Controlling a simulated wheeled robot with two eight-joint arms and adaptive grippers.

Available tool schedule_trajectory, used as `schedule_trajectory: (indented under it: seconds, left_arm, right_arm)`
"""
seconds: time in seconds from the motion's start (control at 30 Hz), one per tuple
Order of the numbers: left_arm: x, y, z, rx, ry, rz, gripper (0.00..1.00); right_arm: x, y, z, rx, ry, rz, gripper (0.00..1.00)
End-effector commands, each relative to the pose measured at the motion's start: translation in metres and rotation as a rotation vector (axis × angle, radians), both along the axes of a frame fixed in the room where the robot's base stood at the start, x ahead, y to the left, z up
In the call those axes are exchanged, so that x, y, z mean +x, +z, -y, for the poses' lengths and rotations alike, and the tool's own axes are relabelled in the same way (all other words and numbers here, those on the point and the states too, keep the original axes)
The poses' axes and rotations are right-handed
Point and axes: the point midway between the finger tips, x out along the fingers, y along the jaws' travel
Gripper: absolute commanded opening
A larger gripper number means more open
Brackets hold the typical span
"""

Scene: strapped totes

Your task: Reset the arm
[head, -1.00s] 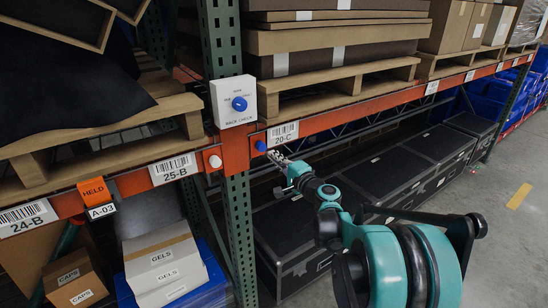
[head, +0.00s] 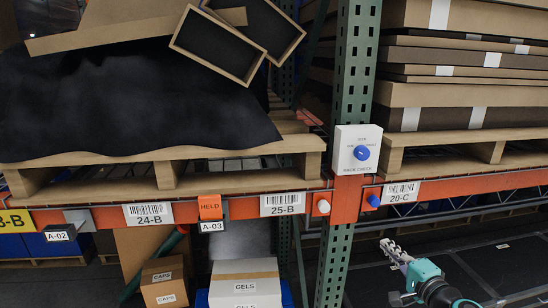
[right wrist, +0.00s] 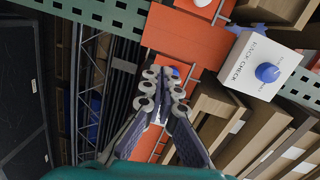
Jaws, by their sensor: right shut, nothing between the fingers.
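My right gripper (head: 390,246) is low at the right in the head view, below the orange beam and its 20-C label (head: 401,193). It is shut and empty. In the right wrist view its fingers (right wrist: 164,80) meet in front of the orange beam, near a blue button (right wrist: 176,73) that they partly hide. In the head view this blue button (head: 374,200) is clear above and left of the gripper, apart from it. The white rack check box (head: 357,150) with a blue knob (head: 362,153) sits on the green upright. My left gripper is in neither view.
A white button (head: 324,206) is left of the upright. An orange HELD tag (head: 209,207) hangs on the left beam (head: 90,216). Below are a GELS box (head: 246,285) and a CAPS box (head: 164,283). Black cases (head: 480,262) stand under the right beam.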

Motion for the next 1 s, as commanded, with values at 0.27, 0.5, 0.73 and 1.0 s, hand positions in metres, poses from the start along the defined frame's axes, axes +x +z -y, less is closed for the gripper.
schedule_trajectory:
  seconds: [0.27,0.5,0.73,1.0]
  left_arm:
    - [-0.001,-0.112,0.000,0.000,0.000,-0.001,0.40]
    - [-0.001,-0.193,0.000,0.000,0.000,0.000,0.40]
    - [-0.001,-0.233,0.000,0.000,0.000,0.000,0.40]
    - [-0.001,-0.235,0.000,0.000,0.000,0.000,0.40]
  right_arm:
    - [-0.067,-0.173,-0.140,-0.473,0.304,-0.281,0.00]
    - [-0.158,-0.311,-0.183,-0.961,0.527,-0.475,0.00]
    - [-0.206,-0.375,-0.173,-1.277,0.617,-0.562,0.00]
    - [-0.214,-0.380,-0.168,-1.346,0.629,-0.580,0.00]
